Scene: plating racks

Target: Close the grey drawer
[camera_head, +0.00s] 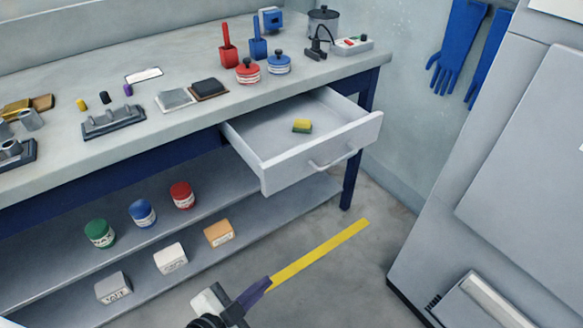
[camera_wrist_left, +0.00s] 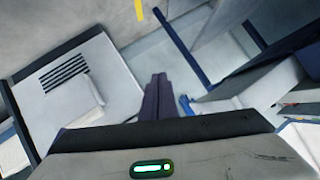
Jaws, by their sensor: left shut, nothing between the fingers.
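The grey drawer (camera_head: 315,160) is pulled out from under the workbench top, at the bench's right end. Its handle (camera_head: 333,161) is on the front panel. The fingers also show in the left wrist view (camera_wrist_left: 157,82), pointing away from the camera. My right gripper is not in view.
The workbench (camera_head: 100,150) carries red and blue jars, a pot and small trays. Its lower shelf (camera_head: 140,262) holds tubs and blocks. A grey cabinet (camera_head: 450,190) stands at the right. A yellow floor stripe (camera_head: 325,250) crosses the clear floor between them.

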